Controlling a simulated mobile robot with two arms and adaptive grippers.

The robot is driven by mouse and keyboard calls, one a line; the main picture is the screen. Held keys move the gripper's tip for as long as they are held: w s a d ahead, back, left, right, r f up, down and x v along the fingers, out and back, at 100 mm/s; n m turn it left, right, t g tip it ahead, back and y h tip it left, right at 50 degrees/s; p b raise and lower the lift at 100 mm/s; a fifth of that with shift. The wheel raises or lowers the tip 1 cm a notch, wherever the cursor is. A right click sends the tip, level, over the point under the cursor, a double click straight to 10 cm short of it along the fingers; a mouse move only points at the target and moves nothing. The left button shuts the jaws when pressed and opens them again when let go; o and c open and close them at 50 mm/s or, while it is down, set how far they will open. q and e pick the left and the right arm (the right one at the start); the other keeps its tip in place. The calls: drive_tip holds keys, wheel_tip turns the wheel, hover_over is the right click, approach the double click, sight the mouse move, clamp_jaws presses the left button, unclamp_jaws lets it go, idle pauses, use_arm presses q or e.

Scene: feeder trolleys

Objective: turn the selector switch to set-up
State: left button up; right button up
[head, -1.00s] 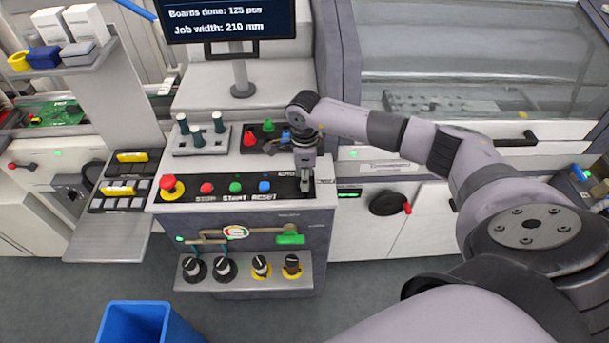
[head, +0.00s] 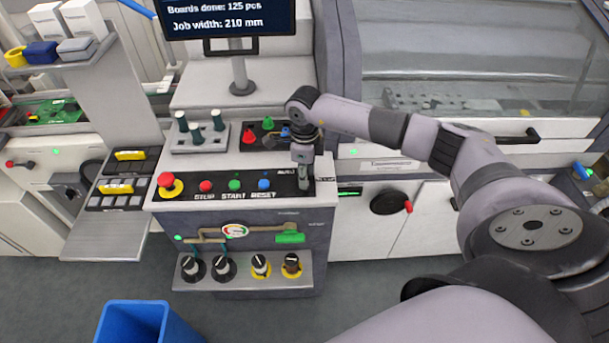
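The black control strip (head: 220,197) on the grey console carries a row of buttons. My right gripper (head: 303,186) points down over the strip's right end, where a partly covered label sits beside it. My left gripper is not in view.
On the strip are a red emergency stop (head: 171,186) and red (head: 206,187), green (head: 235,186) and blue (head: 264,184) buttons. A blue bin (head: 137,323) stands in front.

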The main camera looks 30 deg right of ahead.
drive_tip(key=m+b, duration=0.2)
drive_tip(key=m, duration=0.2)
drive_tip(key=shift+m, duration=0.3)
drive_tip(key=shift+m+b, duration=0.95)
drive_tip(key=shift+m, duration=1.55)
drive_tip(key=o, duration=1.1)
drive_tip(key=shift+o, duration=0.2)
wheel_tip(320, 180, up, 12)
